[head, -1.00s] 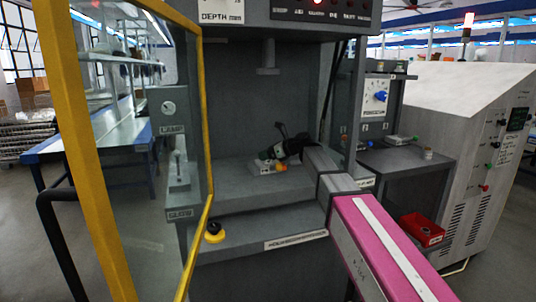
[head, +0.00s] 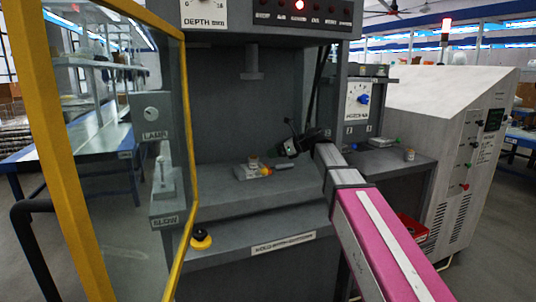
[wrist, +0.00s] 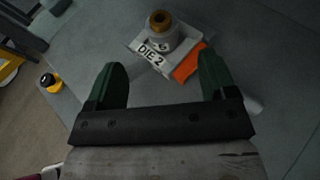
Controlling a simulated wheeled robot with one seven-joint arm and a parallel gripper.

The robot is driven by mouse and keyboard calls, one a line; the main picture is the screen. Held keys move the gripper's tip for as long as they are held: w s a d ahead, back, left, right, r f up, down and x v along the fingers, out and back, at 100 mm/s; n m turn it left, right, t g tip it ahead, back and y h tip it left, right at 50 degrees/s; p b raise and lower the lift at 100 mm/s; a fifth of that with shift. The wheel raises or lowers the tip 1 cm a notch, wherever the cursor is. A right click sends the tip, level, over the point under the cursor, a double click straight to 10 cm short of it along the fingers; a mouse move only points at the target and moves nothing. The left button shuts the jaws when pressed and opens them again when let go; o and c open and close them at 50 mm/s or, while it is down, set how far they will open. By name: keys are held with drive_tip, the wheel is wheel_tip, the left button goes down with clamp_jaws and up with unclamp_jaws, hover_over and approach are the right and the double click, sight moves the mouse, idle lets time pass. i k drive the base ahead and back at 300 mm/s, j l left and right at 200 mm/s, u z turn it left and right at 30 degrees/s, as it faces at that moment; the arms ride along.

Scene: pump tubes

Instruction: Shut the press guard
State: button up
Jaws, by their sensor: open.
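The press guard (head: 187,130) is a yellow-framed clear panel standing open at the left of the press in the head view. A black bar handle (head: 35,240) shows at its outer left edge. My gripper (head: 287,136) is inside the press opening, above and right of the die block (head: 252,171). In the wrist view my gripper (wrist: 165,80) is open, its two green fingers apart with nothing held. The die block, labelled "DIE 2" (wrist: 150,55), lies just beyond the fingertips, with a brass-topped cylinder (wrist: 160,22) on it and an orange part beside it.
The press ram (head: 252,62) hangs above the bed. A yellow-and-black button (head: 201,239) sits at the front left ledge. A side table (head: 395,158) with a red bin (head: 412,228) below and a grey cabinet (head: 440,150) stand at the right.

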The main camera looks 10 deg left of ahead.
sight(25, 22)
drive_tip(key=k, duration=1)
